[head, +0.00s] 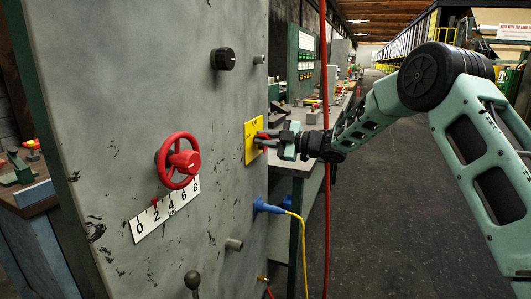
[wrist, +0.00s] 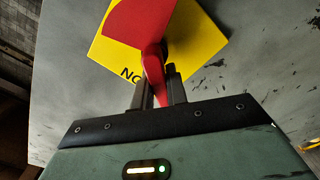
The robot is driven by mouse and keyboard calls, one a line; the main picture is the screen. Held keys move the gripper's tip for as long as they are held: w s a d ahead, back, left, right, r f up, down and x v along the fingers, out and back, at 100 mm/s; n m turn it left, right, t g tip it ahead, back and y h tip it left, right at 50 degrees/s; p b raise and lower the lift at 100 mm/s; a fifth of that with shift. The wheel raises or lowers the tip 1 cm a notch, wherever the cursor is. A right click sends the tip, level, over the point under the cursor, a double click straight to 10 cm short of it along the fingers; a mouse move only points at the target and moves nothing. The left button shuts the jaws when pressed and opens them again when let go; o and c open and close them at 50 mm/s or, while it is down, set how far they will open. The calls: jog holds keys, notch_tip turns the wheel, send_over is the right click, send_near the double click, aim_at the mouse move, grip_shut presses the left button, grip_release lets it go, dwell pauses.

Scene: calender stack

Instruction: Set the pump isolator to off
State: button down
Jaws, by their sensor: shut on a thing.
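The pump isolator is a yellow square plate (head: 249,148) with a red handle, on the right part of the grey panel's face. The plate (wrist: 208,45) also shows in the wrist view, with the lettering ON seen upside down near its edge. My gripper (head: 268,141) reaches the isolator from the right and is shut on the red handle (wrist: 152,55). In the wrist view the two dark fingers of my gripper (wrist: 159,88) are either side of the handle's narrow part. The handle's exact angle is hard to tell, and any OFF lettering is not visible.
The grey panel (head: 110,100) also carries a red handwheel (head: 180,161) over a numbered scale, a black knob (head: 222,59), and a blue plug (head: 267,207) with a yellow cable below the isolator. A red vertical line (head: 325,60) passes near my arm. Floor to the right is clear.

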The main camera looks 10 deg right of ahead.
jog(key=n+b, duration=0.1)
jog(key=b, duration=0.1)
jog(key=f+n+b, duration=0.1)
jog(key=n+b, duration=0.2)
jog(key=b, duration=0.1)
jog(key=shift+s+a+f+n+b, duration=0.1)
jog(key=shift+s+f+n+b, duration=0.1)
jog(key=shift+f+n+b, duration=0.15)
jog(key=n+b, duration=0.2)
jog(key=b, duration=0.2)
jog(key=shift+f+n, duration=0.1)
jog(key=shift+n, duration=0.25)
jog(key=c, duration=1.4)
grip_release()
jog(key=shift+s, duration=0.1)
jog(key=v, duration=1.7)
